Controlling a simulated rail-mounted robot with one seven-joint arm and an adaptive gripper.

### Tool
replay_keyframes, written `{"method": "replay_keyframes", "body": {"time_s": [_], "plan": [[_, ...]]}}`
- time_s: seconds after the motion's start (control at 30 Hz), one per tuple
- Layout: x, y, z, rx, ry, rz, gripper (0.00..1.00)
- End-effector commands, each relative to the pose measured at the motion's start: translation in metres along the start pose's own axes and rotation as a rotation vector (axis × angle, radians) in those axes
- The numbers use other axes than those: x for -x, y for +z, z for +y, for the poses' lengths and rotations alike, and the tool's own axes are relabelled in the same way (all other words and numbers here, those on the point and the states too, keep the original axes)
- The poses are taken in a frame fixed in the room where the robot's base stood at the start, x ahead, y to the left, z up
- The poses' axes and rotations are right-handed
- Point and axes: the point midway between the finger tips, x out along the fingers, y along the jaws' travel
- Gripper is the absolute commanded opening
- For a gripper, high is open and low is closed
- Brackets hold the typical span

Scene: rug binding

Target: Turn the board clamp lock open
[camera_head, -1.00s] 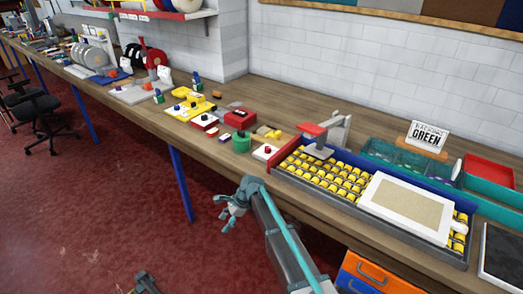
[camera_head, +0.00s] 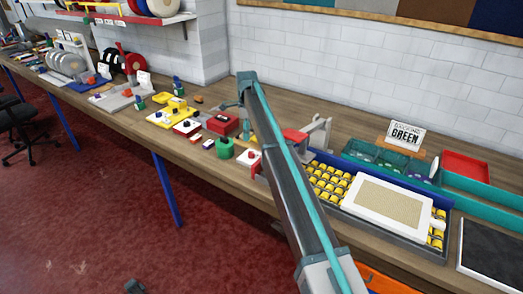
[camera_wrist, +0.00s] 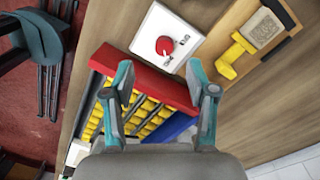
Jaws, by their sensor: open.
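A red round knob (camera_wrist: 165,45) sits on a white plate (camera_wrist: 150,25) with small dark marks too small to read; it looks like the clamp lock, but I cannot confirm this. The plate also shows in the head view (camera_head: 245,158), beside the near-left end of the roller tray (camera_head: 400,243). My gripper (camera_wrist: 160,78) is open and empty in the wrist view, its fingers apart above the tray's red end bar (camera_wrist: 145,76). The knob lies beyond the fingertips, with no contact visible. My arm hides the gripper in the head view.
Yellow rollers (camera_wrist: 150,112) fill the tray, and a white-framed board (camera_head: 388,205) lies on it. A red-topped stand (camera_head: 296,135) rises behind. A yellow tool (camera_wrist: 235,55) lies right of the plate. A green cup (camera_head: 225,148) and red box (camera_head: 222,123) stand left.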

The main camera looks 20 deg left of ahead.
Motion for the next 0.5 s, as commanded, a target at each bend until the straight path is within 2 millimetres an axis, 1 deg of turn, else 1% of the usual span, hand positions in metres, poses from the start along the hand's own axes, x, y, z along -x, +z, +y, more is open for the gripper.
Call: {"method": "replay_keyframes", "body": {"time_s": [0.07,0.17,0.37,0.5], "plan": [[0.005,-0.009,-0.005,-0.009,0.0,0.023,0.57],[0.002,-0.013,-0.005,-0.013,0.0,0.033,0.57],[-0.022,-0.014,-0.004,-0.012,0.001,0.032,0.57],[-0.046,-0.015,-0.004,-0.012,0.002,0.032,0.57]]}}
